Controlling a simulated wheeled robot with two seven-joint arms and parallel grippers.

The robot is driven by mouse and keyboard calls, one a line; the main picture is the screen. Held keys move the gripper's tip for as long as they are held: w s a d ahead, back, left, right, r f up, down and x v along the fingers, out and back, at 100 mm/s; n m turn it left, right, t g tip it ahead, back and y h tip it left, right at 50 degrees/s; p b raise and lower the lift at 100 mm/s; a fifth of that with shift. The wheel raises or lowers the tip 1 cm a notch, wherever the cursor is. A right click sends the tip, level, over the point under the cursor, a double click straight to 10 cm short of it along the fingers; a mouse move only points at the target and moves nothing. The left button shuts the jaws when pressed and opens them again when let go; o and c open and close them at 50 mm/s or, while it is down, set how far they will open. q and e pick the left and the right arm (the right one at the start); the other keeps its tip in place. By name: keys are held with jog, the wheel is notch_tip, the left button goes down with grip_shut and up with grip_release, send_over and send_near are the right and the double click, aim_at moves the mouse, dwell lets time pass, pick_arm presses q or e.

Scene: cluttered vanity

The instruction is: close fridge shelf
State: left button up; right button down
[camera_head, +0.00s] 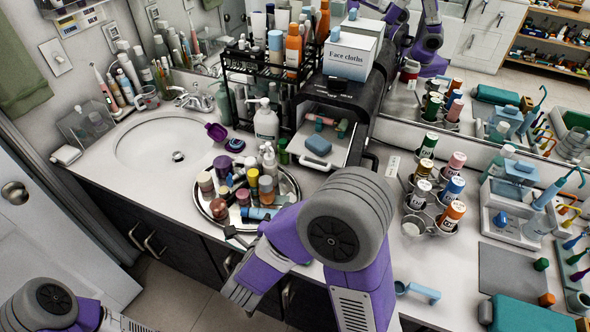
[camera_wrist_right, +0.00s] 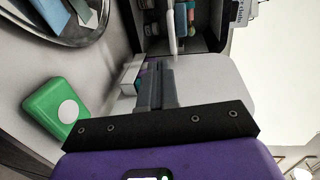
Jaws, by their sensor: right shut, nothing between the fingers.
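The black fridge (camera_head: 357,98) stands open at the back of the counter. Its white shelf area (camera_head: 320,164) shows with a blue item and pink and teal pieces on it. In the right wrist view, the open fridge interior (camera_wrist_right: 201,40) is at the top, and a pale panel (camera_wrist_right: 215,82), seemingly its door, lies beyond my fingers. My right gripper (camera_wrist_right: 153,72) is shut and empty, close to this panel; I cannot tell whether they touch. In the head view my right arm covers the area in front of the fridge. My left gripper is out of view.
A round tray (camera_head: 287,184) crowded with bottles stands left of the fridge. A face-cloths box (camera_head: 350,56) sits on top of the fridge. A bottle rack (camera_head: 444,212) is to the right. A green object (camera_wrist_right: 57,110) lies on the counter near my right gripper.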

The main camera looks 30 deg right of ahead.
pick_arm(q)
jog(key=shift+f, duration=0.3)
pick_arm(e)
jog(key=r+x, duration=0.2)
jog(key=x, duration=1.1)
jog(key=shift+d+m, duration=0.3)
jog(key=shift+d, duration=0.15)
jog(key=shift+f, duration=0.1)
